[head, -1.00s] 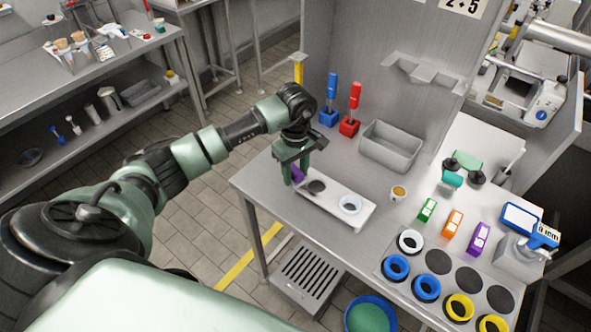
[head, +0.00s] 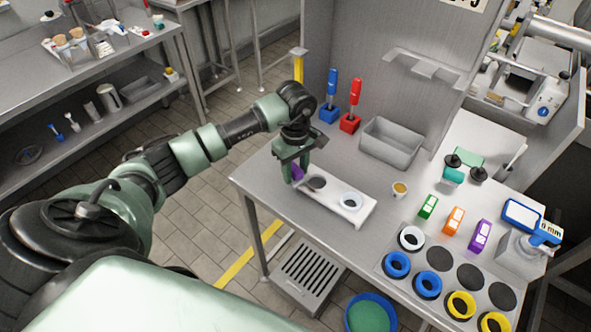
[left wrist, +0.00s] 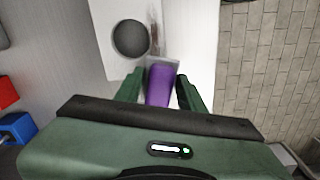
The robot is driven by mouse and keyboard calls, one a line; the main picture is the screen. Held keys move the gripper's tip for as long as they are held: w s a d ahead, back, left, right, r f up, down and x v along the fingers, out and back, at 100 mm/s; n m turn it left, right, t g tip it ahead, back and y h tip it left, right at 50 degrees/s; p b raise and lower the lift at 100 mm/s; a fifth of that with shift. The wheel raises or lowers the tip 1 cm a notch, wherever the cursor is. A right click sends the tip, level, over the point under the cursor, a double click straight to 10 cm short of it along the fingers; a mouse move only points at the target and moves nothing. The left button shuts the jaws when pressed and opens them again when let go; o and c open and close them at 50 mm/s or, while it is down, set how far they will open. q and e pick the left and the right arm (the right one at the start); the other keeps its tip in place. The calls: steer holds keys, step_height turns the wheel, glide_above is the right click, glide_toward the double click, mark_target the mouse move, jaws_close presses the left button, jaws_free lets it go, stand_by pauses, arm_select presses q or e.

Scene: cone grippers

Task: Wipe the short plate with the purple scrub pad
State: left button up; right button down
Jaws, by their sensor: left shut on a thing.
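My left gripper (head: 292,177) points down at the plate's left end and is shut on the purple scrub pad (head: 298,172). In the left wrist view the purple pad (left wrist: 159,85) sits between the two green fingers, beside the dark spot (left wrist: 130,38). A brownish smear (left wrist: 155,25) runs on the white surface ahead of the pad. Whether the pad touches the plate is unclear. My right gripper is not in view.
A blue holder (head: 328,115), a red holder (head: 349,124) and a grey bin (head: 391,141) stand behind the plate. The table's front edge is close to the plate.

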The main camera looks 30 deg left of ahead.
arm_select(q)
steer(key=shift+f+b, duration=0.5)
steer(key=shift+f, duration=0.1)
steer(key=shift+d+r, duration=0.1)
